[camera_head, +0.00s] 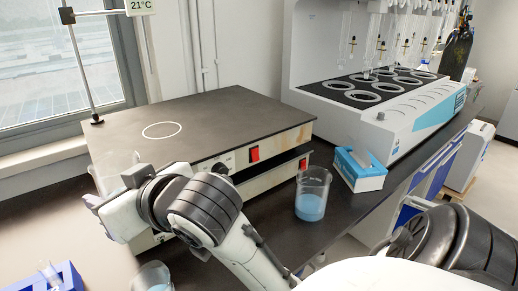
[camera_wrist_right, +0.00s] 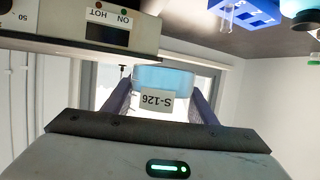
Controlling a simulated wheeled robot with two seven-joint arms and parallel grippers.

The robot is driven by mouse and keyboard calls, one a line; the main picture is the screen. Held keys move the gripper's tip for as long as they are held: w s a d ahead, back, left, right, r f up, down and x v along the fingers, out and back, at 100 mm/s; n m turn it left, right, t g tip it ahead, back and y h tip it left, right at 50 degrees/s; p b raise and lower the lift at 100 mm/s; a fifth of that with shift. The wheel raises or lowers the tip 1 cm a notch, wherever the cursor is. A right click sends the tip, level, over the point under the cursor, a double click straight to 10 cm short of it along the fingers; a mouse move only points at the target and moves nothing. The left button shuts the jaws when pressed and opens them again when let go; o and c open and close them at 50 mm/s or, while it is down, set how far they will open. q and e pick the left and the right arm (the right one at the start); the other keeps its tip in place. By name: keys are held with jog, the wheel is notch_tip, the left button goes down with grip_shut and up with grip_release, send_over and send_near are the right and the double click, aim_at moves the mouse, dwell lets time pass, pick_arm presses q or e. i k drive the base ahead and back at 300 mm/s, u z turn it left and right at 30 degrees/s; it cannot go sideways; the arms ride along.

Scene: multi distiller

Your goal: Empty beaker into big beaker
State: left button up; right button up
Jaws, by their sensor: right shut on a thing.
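My right gripper (camera_wrist_right: 161,88) is shut on a beaker (camera_wrist_right: 165,77) in the right wrist view. The beaker holds light blue liquid and has a white label reading S-126, upside down in that view. In the head view my right wrist hides the fingers and most of this beaker. A clear beaker (camera_head: 312,196) with blue liquid stands upright on the dark bench, right of the hot plate. Another beaker (camera_head: 153,277) with pale blue liquid is cut off at the bottom edge. I cannot tell for certain which is the big beaker. My left gripper is not in view.
A wide hot plate (camera_head: 215,118) with a white ring on its dark top stands by the window. A blue-white tissue box (camera_head: 360,172) is beside the right beaker. A multi-place distiller (camera_head: 390,125) stands behind. A blue rack (camera_head: 48,277) is at the lower left.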

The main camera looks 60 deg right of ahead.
aim_at(313, 183)
jog(key=u, duration=1.6)
jog(key=k, duration=2)
jog(key=z, duration=0.55)
